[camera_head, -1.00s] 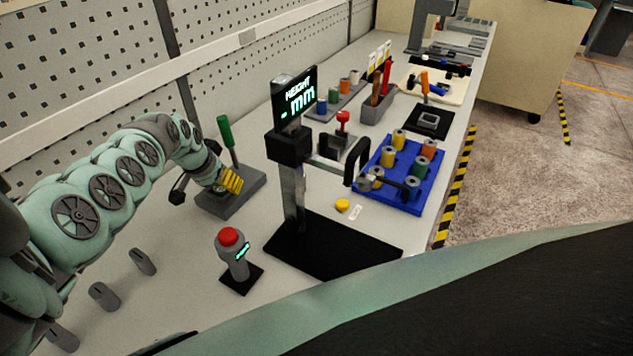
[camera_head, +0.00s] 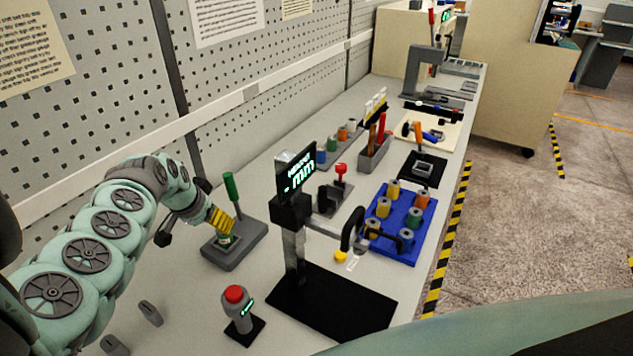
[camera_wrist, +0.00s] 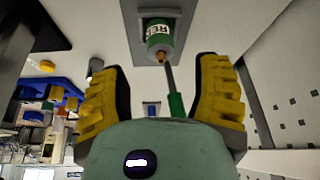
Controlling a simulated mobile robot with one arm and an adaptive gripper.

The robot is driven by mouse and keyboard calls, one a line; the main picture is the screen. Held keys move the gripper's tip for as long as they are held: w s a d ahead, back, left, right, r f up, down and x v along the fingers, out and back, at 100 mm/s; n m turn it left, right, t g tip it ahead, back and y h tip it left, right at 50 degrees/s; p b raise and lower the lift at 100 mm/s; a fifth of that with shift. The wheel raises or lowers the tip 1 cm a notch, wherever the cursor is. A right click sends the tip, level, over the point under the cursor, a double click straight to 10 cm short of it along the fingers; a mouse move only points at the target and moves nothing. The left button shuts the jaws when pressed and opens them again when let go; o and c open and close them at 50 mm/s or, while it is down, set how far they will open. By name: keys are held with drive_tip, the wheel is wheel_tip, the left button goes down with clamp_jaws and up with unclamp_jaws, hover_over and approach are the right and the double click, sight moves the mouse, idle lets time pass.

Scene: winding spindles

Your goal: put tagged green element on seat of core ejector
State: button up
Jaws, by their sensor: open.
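The tagged green element (camera_wrist: 160,36), with a white lettered label and an orange-brown core end, stands on the grey base of the core ejector (camera_wrist: 140,14) in the wrist view. In the head view the green element (camera_head: 227,241) is partly hidden below my fingers, on the grey base of the core ejector (camera_head: 250,243). The ejector's lever has a green handle (camera_head: 231,186), which also shows in the wrist view (camera_wrist: 177,105). My gripper (camera_head: 223,221) is open, its yellow fingers apart in the wrist view (camera_wrist: 160,90), with nothing gripped between them.
A height gauge (camera_head: 294,250) on a black plate stands to the right. A red-topped button post (camera_head: 238,308) is in front. A blue tray (camera_head: 403,251) holds several coloured spools. A yellow disc (camera_head: 340,257) lies near it. The pegboard wall (camera_head: 110,110) is behind.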

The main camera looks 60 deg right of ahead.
drive_tip(key=p+v, duration=0.3)
drive_tip(key=p, duration=0.1)
drive_tip(key=shift+a+r, duration=0.1)
drive_tip(key=shift+r, duration=0.25)
